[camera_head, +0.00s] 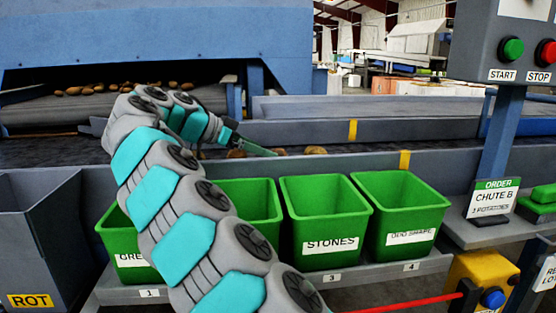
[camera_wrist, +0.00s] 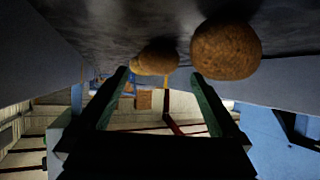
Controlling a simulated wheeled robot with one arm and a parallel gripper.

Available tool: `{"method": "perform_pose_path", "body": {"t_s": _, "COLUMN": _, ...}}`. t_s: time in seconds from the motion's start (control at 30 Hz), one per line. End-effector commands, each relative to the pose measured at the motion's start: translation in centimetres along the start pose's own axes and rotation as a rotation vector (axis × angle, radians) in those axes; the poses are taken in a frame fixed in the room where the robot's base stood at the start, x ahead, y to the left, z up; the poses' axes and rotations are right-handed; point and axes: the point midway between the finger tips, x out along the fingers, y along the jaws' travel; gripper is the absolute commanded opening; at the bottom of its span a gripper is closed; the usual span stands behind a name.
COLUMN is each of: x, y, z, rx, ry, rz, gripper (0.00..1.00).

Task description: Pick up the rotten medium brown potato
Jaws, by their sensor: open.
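My gripper (camera_head: 262,149) reaches over the near rail to the dark belt, with its green fingers low among a few potatoes. In the wrist view my gripper (camera_wrist: 160,76) is open, with nothing held. A brown potato (camera_wrist: 157,57) lies ahead of the gap between the fingertips. A larger-looking, speckled brown potato (camera_wrist: 226,50) lies to its right, beyond the right finger. In the head view, one brown potato (camera_head: 236,154) is beside the fingers and another (camera_head: 315,150) lies to the right. I cannot tell which one is rotten.
A grey rail (camera_head: 330,163) borders the belt. Green bins stand in front, including the STONES bin (camera_head: 328,222) and another (camera_head: 403,215) at right. A grey ROT bin (camera_head: 30,245) is at far left. More potatoes (camera_head: 120,88) lie upstream. A START/STOP post (camera_head: 500,150) stands right.

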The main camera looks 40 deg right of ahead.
Motion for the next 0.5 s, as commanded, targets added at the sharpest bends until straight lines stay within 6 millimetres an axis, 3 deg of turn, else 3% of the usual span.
{"method": "perform_pose_path", "body": {"t_s": 0.5, "x": 4.0, "y": 0.4, "z": -0.1, "rx": 0.003, "ry": 0.001, "rz": 0.002, "gripper": 1.0}}
